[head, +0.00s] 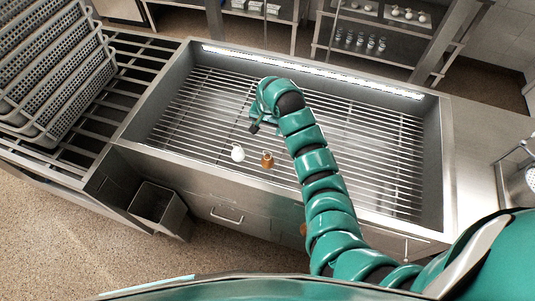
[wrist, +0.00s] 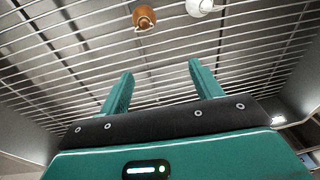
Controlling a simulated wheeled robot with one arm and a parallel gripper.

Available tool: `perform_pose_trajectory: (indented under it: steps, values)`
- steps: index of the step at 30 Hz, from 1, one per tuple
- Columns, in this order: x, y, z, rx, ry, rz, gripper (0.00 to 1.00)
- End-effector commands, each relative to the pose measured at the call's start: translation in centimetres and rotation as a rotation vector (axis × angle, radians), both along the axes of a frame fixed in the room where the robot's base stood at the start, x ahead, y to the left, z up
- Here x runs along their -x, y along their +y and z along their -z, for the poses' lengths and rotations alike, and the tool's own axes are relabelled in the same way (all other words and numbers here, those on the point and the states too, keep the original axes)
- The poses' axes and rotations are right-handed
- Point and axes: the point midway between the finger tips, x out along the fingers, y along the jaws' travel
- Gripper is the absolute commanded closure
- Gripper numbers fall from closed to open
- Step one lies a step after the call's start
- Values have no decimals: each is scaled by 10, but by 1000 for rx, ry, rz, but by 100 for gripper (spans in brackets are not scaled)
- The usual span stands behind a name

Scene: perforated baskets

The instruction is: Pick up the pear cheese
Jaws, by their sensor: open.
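Two small items lie on the wire rack (head: 385,150) of the long metal basin. One is a rounded white item with a small knob (head: 238,153), which also shows at the top edge of the wrist view (wrist: 200,6). The other is an orange-brown item with a narrower top (head: 267,159), left of the white one in the wrist view (wrist: 144,17). Either could be the pear cheese; I cannot tell which. My gripper (head: 265,128) is open and empty above the rack, apart from both. Its two fingers (wrist: 160,70) point towards them in the wrist view.
The basin's raised metal rim (head: 215,182) surrounds the rack. Tilted perforated baskets (head: 55,70) stand on slats at the left. Shelves with small items (head: 365,40) stand behind. The rack's right side is largely clear, and an open metal bin (head: 158,208) hangs in front.

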Motion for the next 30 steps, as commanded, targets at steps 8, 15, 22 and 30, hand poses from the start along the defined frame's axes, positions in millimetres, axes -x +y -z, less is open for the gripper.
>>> perform_pose_trajectory:
  steps: [8, 15, 22, 30]
  values:
    - [25, 0, -13, 46, 127, 21, 36]
    - [25, -1, 23, 44, 129, 23, 36]
    - [25, 0, 62, 43, 127, 22, 36]
    - [25, -1, 95, 47, 128, 22, 36]
